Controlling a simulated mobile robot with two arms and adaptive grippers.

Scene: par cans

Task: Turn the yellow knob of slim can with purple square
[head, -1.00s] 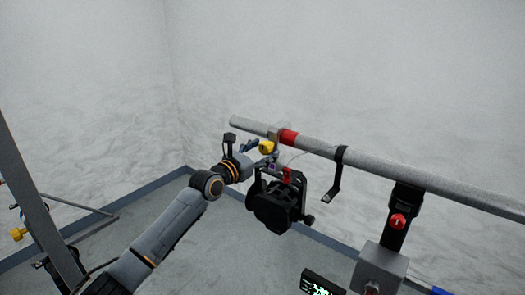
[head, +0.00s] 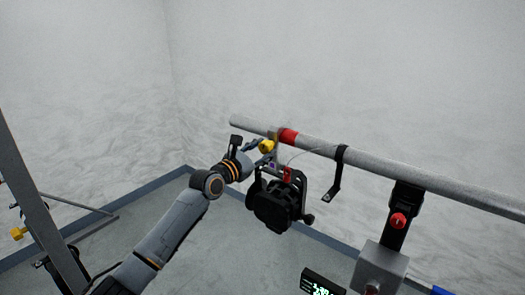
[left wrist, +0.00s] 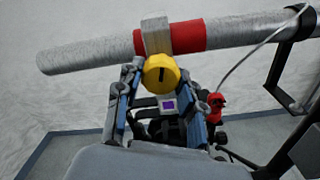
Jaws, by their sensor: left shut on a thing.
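The yellow knob (head: 267,146) sits at the clamp under the pipe, at the red band. A small purple square (left wrist: 168,105) shows just below the knob, between my fingers. My left gripper (left wrist: 160,82) is shut on the yellow knob, one blue-grey finger at each side. In the head view this gripper (head: 260,148) reaches the knob from the left. My right gripper is not in view.
The grey pipe (head: 450,190) runs across to the right. A red knob (head: 287,173) is close beside the can. A black hook (head: 337,175) and another fixture (head: 382,265) with a red knob hang further right. A yellow knob (head: 17,233) shows at far left.

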